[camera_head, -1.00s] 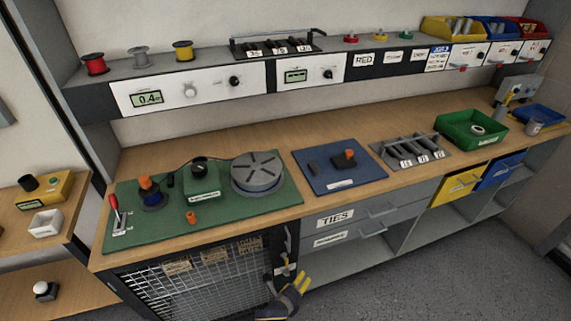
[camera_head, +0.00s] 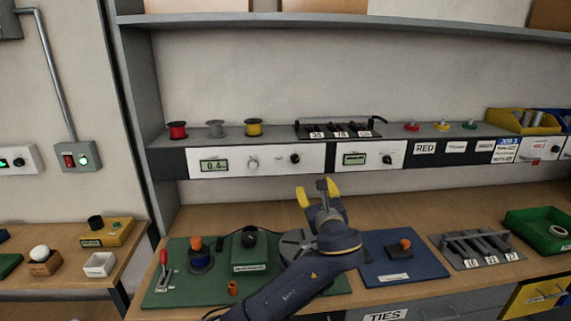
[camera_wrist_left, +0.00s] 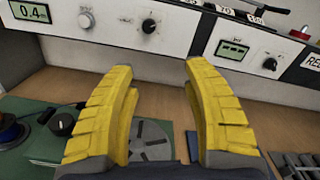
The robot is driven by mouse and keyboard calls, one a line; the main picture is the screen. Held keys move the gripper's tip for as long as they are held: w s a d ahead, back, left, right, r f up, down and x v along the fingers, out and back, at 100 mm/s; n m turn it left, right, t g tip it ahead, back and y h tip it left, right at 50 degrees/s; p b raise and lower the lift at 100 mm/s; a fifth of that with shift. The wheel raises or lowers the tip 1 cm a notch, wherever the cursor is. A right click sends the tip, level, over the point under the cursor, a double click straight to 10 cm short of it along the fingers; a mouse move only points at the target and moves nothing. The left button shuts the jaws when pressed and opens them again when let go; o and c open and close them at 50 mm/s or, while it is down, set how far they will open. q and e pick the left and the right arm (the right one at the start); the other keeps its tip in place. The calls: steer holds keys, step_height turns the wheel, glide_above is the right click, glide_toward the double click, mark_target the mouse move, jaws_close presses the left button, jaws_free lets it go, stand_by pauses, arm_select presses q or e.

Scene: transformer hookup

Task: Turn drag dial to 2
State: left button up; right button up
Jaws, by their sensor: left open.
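My left gripper (camera_head: 318,191) is open and empty, raised in front of the shelf panel. In the left wrist view its yellow fingers (camera_wrist_left: 157,70) are wide apart, pointing at the panel. The left panel unit carries a 0.4 display (camera_head: 214,165), a pale knob (camera_head: 253,164) and a black dial (camera_head: 294,158), which also shows in the wrist view (camera_wrist_left: 148,26). The right panel unit has a small display (camera_head: 354,159) and another black dial (camera_head: 387,159). A black knob (camera_head: 249,237) tops a green box on the mat. I cannot read which one is the drag dial. No finger touches a dial.
A green mat (camera_head: 160,295) holds a red-handled lever, a grey round plate and small parts. A blue mat (camera_head: 425,270) and a grey rack (camera_head: 478,262) lie to the right. Spools and a plug rack (camera_head: 338,129) stand on the shelf above the panel.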

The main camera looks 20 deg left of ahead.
arm_select(q)
steer(key=a+r+y, duration=0.1)
steer(key=a, duration=0.1)
glide_toward(296, 160)
steer(key=shift+n, duration=0.4)
steer(key=x, duration=0.9)
steer(key=shift+w+a+f, duration=0.1)
steer(key=shift+w+a, duration=0.1)
steer(key=shift+a, duration=0.05)
jaws_close()
